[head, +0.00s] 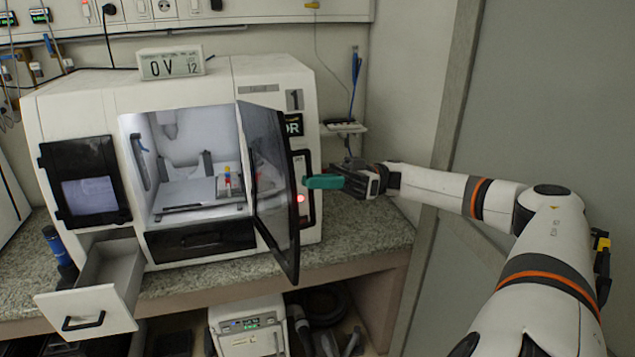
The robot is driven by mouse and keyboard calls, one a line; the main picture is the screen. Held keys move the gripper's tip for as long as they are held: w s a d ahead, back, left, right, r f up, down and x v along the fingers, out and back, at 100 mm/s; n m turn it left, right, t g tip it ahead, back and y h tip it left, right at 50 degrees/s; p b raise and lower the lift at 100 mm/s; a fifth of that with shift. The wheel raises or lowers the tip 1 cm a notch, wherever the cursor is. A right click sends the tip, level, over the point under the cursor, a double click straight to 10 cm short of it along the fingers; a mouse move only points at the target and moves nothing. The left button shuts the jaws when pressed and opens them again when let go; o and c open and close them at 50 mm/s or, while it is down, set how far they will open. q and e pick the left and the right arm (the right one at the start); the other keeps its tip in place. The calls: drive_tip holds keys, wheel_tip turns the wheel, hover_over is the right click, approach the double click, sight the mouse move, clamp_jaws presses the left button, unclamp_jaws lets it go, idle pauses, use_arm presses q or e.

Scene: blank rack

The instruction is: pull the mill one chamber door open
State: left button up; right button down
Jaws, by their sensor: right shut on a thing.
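The mill one (85,110) is a white machine marked "1" on the counter. Its chamber door (275,190), a dark-framed see-through panel, stands swung well out from the chamber's right edge. The chamber (190,160) is open to view. My right gripper (312,182), with teal fingers, comes in from the right at the door's outer side. My left gripper is not in view.
A drawer (95,292) sticks out at the front left. A small part with red, yellow and blue (229,180) stands inside the chamber. A sign box (171,63) sits on top. A white unit (248,327) stands under the counter. A grey wall panel is at right.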

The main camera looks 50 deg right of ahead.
drive_tip(key=c, duration=1.6)
unclamp_jaws()
drive_tip(key=shift+w+r, duration=0.1)
drive_tip(key=shift+o, duration=0.6)
drive_tip(key=shift+w, duration=0.1)
drive_tip(key=shift+d, duration=0.1)
drive_tip(key=b+v, duration=0.5)
drive_tip(key=v, duration=0.7)
